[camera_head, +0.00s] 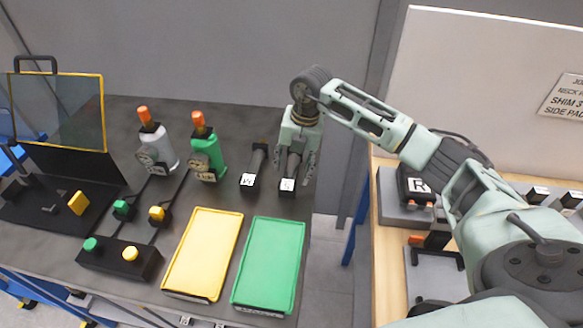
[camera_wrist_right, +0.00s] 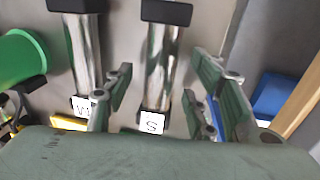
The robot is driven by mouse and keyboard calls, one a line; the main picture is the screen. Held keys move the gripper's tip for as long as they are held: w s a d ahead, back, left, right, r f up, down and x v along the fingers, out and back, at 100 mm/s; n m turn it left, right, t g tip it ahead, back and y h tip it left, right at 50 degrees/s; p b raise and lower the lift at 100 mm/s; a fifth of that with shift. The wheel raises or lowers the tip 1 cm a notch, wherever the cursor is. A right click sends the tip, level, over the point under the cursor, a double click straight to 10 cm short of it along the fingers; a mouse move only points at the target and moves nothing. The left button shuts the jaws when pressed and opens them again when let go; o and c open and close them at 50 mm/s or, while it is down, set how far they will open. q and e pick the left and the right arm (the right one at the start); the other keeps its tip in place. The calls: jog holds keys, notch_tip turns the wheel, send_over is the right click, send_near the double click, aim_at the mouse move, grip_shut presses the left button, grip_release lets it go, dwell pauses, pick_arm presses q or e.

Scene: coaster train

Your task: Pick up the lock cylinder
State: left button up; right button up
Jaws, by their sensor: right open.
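Two cylinders with black end blocks and white labels are side by side on the dark table. The right cylinder (camera_head: 289,176) has a label reading S in the right wrist view (camera_wrist_right: 157,70). The left cylinder (camera_head: 253,169) also shows in the wrist view (camera_wrist_right: 86,52), its label partly hidden by a finger. My right gripper (camera_head: 297,160) is open and points down over the right cylinder. In the wrist view its fingers (camera_wrist_right: 162,85) are on either side of the S cylinder, with a gap on both sides. Contact is not visible. My left gripper is in neither view.
A green bottle-like holder (camera_head: 208,152) and a grey one (camera_head: 156,148) stand left of the cylinders. Yellow (camera_head: 203,252) and green (camera_head: 268,264) trays lie in front. A black button box (camera_head: 118,259) is at left. A wooden bench (camera_head: 391,262) stands at right.

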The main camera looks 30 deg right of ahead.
jog(key=shift+f, duration=0.65)
grip_shut()
jog(key=shift+w+r, duration=0.2)
jog(key=shift+w, duration=0.05)
